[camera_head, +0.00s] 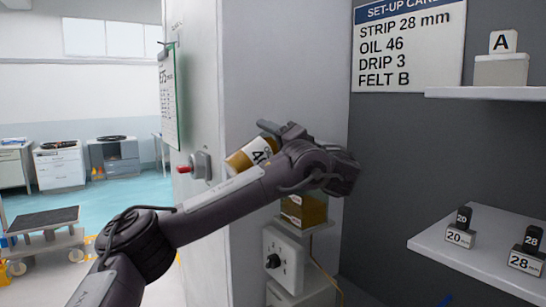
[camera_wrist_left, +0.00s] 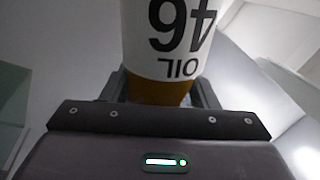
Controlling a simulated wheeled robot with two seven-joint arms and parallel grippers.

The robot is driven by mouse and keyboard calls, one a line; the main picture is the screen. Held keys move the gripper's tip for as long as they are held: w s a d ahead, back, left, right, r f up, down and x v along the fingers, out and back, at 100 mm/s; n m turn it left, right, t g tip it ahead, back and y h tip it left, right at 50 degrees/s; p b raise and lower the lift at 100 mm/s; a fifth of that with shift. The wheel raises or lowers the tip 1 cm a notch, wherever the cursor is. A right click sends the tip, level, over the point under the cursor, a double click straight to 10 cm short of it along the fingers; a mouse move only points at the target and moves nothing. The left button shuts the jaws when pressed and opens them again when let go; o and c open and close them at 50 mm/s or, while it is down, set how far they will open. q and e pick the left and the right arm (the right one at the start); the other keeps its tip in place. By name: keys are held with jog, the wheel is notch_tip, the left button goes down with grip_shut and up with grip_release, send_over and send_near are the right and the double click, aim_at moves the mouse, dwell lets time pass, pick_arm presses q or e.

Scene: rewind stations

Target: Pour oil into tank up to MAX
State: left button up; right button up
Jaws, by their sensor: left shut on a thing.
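My left gripper (camera_head: 280,132) is shut on an oil bottle (camera_head: 252,154), amber with a white label, of which a "4" shows. The bottle is tilted, and my own arm covers part of it. In the left wrist view the bottle (camera_wrist_left: 168,38) stands between the two fingers (camera_wrist_left: 160,92), with "OIL 46" upside down. The tank (camera_head: 303,211) is a small amber box on a bracket at the cabinet's side, below the gripper. My arm hides its upper part. A MAX mark and any oil stream cannot be made out. My right gripper is not in view.
A set-up card (camera_head: 408,45) reads "OIL 46". A knob panel (camera_head: 285,262) sits below the tank, with a thin yellow line beside it. A red-tipped switch (camera_head: 196,167) juts from the cabinet (camera_head: 285,60). A shelf (camera_head: 475,258) at right holds blocks marked 20 and 28.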

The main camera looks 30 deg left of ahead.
pick_arm(q)
jog(key=shift+m+p, duration=0.3)
jog(key=shift+p, duration=0.2)
jog(key=shift+f+m+t+p, duration=0.3)
jog(key=shift+f+m+p, duration=0.05)
jog(key=shift+m+p, duration=0.15)
dwell(1.5)
jog(key=p, duration=0.3)
jog(key=shift+r, duration=0.35)
jog(key=shift+f+p, duration=0.1)
jog(key=shift+p, duration=0.4)
jog(key=shift+f, duration=0.25)
jog(key=shift+f+m+p, duration=0.35)
jog(key=shift+m+p, duration=0.35)
jog(key=shift+p, duration=0.9)
jog(key=shift+f+t+p, duration=0.25)
jog(key=shift+t+p, duration=0.1)
jog(key=shift+t, duration=0.05)
